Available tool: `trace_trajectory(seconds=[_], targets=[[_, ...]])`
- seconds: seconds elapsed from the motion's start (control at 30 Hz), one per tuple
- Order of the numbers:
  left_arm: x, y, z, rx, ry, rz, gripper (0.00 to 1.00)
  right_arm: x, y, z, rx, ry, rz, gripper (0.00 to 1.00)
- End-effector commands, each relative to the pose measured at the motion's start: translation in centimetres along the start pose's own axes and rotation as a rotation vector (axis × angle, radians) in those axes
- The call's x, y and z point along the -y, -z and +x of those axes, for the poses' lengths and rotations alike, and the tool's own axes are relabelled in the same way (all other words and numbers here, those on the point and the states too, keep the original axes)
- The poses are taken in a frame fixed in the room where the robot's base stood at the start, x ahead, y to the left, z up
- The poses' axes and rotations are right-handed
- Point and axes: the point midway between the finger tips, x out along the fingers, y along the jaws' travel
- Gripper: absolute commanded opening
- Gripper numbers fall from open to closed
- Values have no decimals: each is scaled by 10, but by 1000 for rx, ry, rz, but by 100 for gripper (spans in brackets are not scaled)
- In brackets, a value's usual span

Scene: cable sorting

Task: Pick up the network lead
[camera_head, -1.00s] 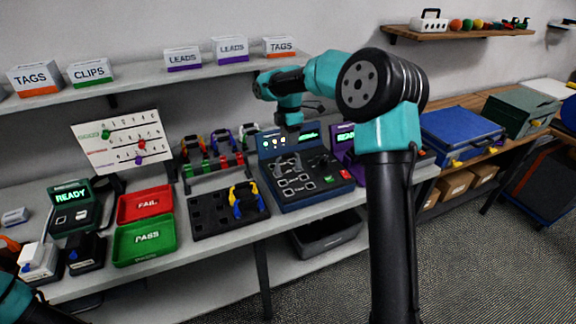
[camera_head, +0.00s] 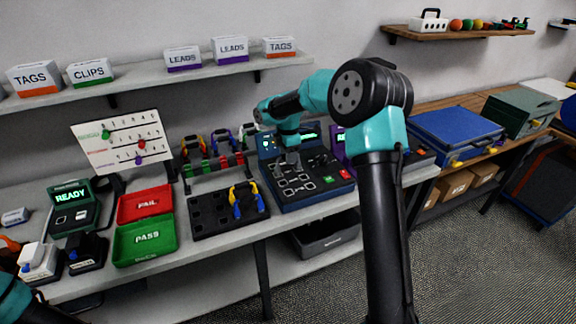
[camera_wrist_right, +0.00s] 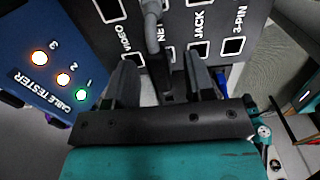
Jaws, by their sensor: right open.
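The grey network lead (camera_wrist_right: 167,72) shows in the right wrist view, at the NET label of the dark cable tester panel. Part of it runs up to the top edge of that view. My right gripper (camera_wrist_right: 163,65) is open, with one finger on each side of the lead; I cannot tell whether either finger touches it. In the head view my right gripper (camera_head: 289,157) is low over the blue cable tester (camera_head: 318,199) and hides part of its panel. My left gripper is not in view; only part of my left arm shows at the lower left.
Left of the tester are a black rack (camera_head: 205,222) holding a yellow-and-blue lead (camera_head: 247,201), a red FAIL tray (camera_head: 146,204) and a green PASS tray (camera_head: 144,240). A purple device stands close on the tester's right. A stand with coloured leads (camera_head: 215,160) is behind the rack.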

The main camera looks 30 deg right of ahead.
Motion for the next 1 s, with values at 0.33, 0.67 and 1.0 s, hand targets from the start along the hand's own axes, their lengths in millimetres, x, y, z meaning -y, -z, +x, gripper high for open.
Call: trace_trajectory(seconds=[0.33, 0.67, 1.0], targets=[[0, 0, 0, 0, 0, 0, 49, 0, 0, 24, 0, 0, -1, 49], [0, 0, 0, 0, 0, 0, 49, 0, 0, 23, 0, 0, -1, 49], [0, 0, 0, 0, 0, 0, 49, 0, 0, 23, 0, 0, -1, 19]])
